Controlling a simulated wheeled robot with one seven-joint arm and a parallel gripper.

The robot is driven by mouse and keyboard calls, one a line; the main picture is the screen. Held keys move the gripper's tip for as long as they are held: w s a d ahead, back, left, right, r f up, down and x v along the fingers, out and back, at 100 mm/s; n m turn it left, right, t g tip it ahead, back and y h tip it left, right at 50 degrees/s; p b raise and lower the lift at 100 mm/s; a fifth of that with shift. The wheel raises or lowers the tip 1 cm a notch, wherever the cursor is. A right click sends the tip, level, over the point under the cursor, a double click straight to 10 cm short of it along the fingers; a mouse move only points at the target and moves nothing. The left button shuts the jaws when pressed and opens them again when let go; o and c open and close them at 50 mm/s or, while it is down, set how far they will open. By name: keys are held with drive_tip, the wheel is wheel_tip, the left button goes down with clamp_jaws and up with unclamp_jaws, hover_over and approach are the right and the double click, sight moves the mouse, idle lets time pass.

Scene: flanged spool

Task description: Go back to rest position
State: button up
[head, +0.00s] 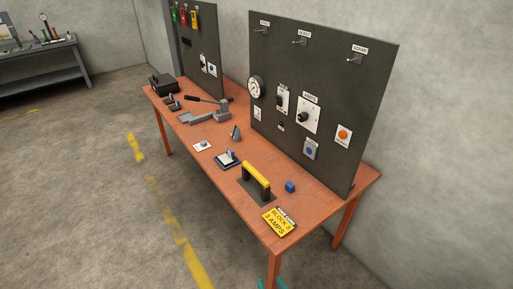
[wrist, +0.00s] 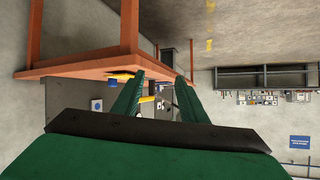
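My gripper (wrist: 160,82) shows in the wrist view as two green fingers standing apart with nothing between them. In the head view only small teal tips of my gripper (head: 272,284) show at the bottom edge, in front of the table's near end. The orange-brown workbench (head: 225,178) stands beyond it, and the gripper appears clear of it. The bench also shows in the wrist view (wrist: 85,64), where the picture is upside down. No flanged spool can be made out clearly in either view.
On the bench are a yellow sign (head: 279,222), a blue block (head: 290,187), a yellow-topped handle (head: 256,180) and a lever tool (head: 210,112). A dark upright panel (head: 325,85) carries switches and a gauge. Open floor (head: 80,200) lies left of the bench.

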drive_tip(key=s+a+f+m+t+h, duration=0.1)
drive_tip(key=s+f+m+h, duration=0.2)
drive_tip(key=s, duration=1.1)
drive_tip(key=s+a+r+n+t, duration=0.1)
drive_tip(key=s+a+r+t, duration=0.1)
drive_tip(key=s+r, duration=0.7)
drive_tip(key=shift+s+a+r+n, duration=0.2)
drive_tip(key=shift+s+a+n, duration=0.1)
drive_tip(key=shift+a, duration=0.5)
